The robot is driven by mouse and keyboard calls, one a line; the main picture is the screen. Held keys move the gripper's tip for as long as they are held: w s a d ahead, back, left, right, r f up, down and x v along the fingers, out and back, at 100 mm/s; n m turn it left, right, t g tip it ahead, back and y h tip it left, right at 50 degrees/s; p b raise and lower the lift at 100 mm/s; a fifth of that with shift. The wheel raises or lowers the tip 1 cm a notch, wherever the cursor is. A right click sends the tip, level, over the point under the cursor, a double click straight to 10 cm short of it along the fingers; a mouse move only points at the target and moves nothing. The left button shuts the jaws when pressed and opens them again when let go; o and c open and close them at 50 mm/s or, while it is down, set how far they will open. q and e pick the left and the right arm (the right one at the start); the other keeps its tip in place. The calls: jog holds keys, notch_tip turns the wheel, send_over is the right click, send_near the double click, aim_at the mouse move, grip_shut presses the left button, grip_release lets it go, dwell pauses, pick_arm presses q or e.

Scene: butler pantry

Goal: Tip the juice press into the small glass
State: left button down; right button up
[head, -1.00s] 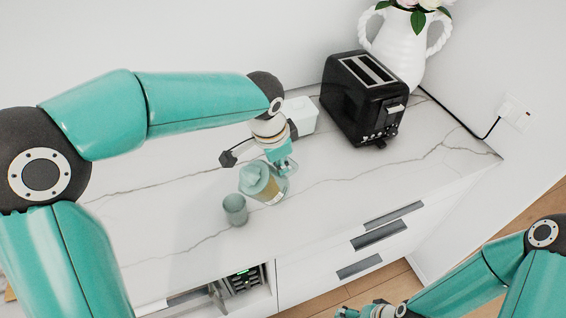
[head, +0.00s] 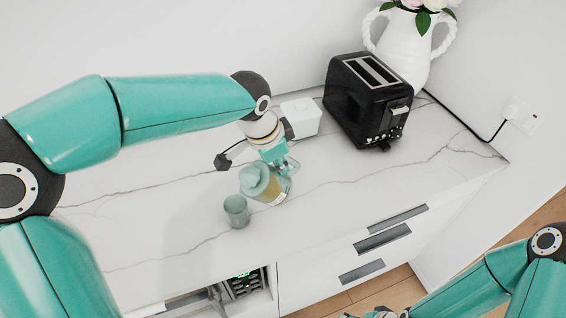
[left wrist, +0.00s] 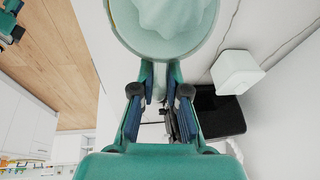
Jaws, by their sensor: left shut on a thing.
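The juice press (head: 272,187) is a clear jug with yellowish juice inside and a pale green reamer top. It is tilted to the left, toward the small glass. My left gripper (head: 283,166) is shut on its handle, at the right side of the jug. In the left wrist view the press's round top (left wrist: 165,45) fills the upper middle, with the gripper fingers (left wrist: 160,95) below it. The small glass (head: 236,211), grey-green, stands upright on the counter just left of and in front of the press. My right gripper (head: 380,314) is cut off at the bottom edge.
A white box (head: 301,117) stands behind the left gripper. A black toaster (head: 367,103) and a white vase (head: 405,50) stand at the back right. The marble counter (head: 170,225) is clear left of the glass. Drawers lie below its front edge.

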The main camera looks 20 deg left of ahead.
aim_at(265, 171)
pick_arm(q)
jog(key=shift+s+a+r+t+h+b, duration=0.15)
jog(key=shift+a+t+h+b, duration=0.2)
jog(key=shift+b, duration=0.5)
jog(key=shift+s+a+r+t+h+b, duration=0.15)
jog(key=shift+t+h+b, duration=0.25)
jog(key=shift+b, duration=0.4)
jog(key=shift+s+a+r+t+h+b, duration=0.1)
jog(key=shift+s+a+t+h+b, duration=0.25)
jog(key=shift+b, duration=0.7)
jog(key=shift+a+r+t+h+b, duration=0.15)
jog(key=shift+h+b, duration=0.25)
jog(key=shift+b, duration=0.65)
dwell(0.6)
jog(key=shift+s+a+r+n+t+h+b, duration=0.1)
jog(key=shift+s+a+n+t+h+b, duration=0.15)
jog(key=shift+b, duration=0.7)
dwell(0.5)
jog(key=shift+s+r, duration=0.1)
jog(key=shift+r, duration=0.05)
jog(key=shift+b, duration=0.35)
jog(key=shift+a, duration=0.1)
jog(key=shift+b, duration=0.3)
jog(key=shift+r, duration=0.1)
